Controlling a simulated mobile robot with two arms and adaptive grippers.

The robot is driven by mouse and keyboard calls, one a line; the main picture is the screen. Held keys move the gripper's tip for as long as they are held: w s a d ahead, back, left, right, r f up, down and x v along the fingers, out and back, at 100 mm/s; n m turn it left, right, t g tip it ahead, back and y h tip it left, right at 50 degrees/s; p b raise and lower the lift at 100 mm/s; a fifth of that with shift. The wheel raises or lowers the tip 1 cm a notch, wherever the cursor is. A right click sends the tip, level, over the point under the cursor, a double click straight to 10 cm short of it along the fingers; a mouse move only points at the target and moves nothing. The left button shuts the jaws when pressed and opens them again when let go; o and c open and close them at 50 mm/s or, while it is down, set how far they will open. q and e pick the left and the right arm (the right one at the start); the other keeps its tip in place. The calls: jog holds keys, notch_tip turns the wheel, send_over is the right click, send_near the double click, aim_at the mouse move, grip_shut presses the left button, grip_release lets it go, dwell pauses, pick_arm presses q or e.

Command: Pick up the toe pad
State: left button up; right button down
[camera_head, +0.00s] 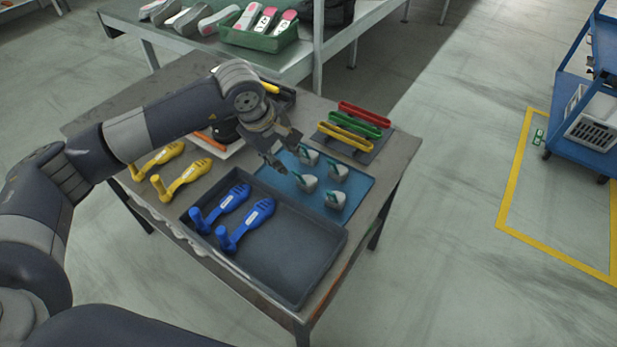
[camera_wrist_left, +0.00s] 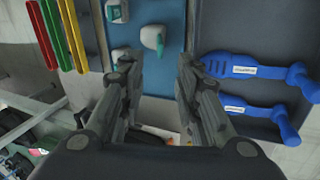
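Several toe pads, light grey with green grips, stand on a blue mat (camera_head: 361,181), among them a front one (camera_head: 335,200), a right one (camera_head: 338,171) and a left one (camera_head: 307,183). My left gripper (camera_head: 283,158) hangs above the mat's far left part, beside the pads. In the left wrist view the left gripper (camera_wrist_left: 158,68) has its fingers apart, with nothing between them. One toe pad (camera_wrist_left: 153,36) lies just beyond the fingertips, apart from them; others show to its left and above it. My right gripper is not in view.
A dark tray (camera_head: 292,250) with two blue shoe-shaped forms stands in front of the mat. Yellow forms (camera_head: 181,175) lie at the left. Red, green and yellow frames (camera_head: 354,126) lie behind the pads. A green crate (camera_head: 257,39) stands on the rear table.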

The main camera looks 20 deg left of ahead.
aim_at(296, 172)
pick_arm(q)
jog(key=x, duration=0.4)
jog(key=shift+d+f+p, duration=0.15)
jog(key=shift+f+p, duration=0.1)
jog(key=shift+p, duration=0.1)
jog(key=p+x, duration=0.1)
jog(key=x, duration=0.3)
jog(key=shift+w+d+f+p, duration=0.15)
jog(key=shift+w+f+p, duration=0.05)
jog(key=shift+f+p, duration=0.2)
jog(key=shift+w+f, duration=0.15)
jog(key=shift+f, duration=0.1)
grip_shut()
